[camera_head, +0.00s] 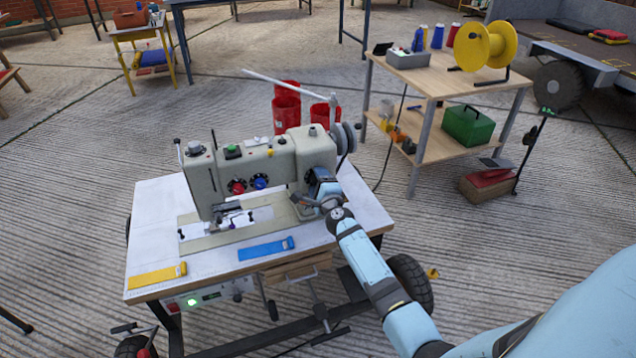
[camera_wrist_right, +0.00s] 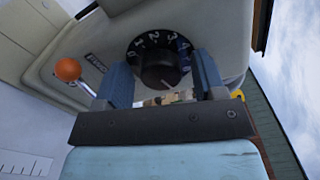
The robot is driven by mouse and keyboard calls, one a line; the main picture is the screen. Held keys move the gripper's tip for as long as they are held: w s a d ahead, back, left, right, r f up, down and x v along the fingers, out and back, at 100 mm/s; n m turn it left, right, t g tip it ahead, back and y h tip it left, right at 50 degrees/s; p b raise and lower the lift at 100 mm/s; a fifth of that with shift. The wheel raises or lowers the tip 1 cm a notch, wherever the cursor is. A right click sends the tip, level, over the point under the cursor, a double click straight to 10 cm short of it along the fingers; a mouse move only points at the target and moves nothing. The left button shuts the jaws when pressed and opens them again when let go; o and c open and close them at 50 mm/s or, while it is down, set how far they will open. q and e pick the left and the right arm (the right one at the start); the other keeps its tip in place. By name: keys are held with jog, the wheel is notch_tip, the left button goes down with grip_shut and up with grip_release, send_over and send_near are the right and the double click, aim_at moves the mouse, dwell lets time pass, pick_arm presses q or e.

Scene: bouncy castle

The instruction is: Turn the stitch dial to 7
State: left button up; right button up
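The stitch dial (camera_wrist_right: 160,66) is a black knob with white numbers around its upper rim, on the pale sewing machine (camera_wrist_right: 212,22). Digits from 0 to 4 are readable; the lower part is partly hidden, and a small pale mark shows at the knob's lower edge. My right gripper (camera_wrist_right: 162,76) is open, with one blue-grey finger on each side of the dial and gaps to the knob. In the head view the machine (camera_head: 262,160) stands on a white table, and my right gripper (camera_head: 308,203) is at its right end, hiding the dial. My left gripper is not in view.
An orange-tipped lever (camera_wrist_right: 68,69) is left of the dial. In the head view, red (camera_head: 237,187) and blue (camera_head: 260,182) knobs are on the machine's front. Yellow (camera_head: 157,276) and blue (camera_head: 266,248) flat tools lie on the table. A wooden shelf table (camera_head: 445,80) stands behind right.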

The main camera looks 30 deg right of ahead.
pick_arm(q)
jog(key=p, duration=0.2)
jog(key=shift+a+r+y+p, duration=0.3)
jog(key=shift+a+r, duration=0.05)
pick_arm(e)
jog(key=v, duration=1.4)
jog(key=shift+d, duration=0.1)
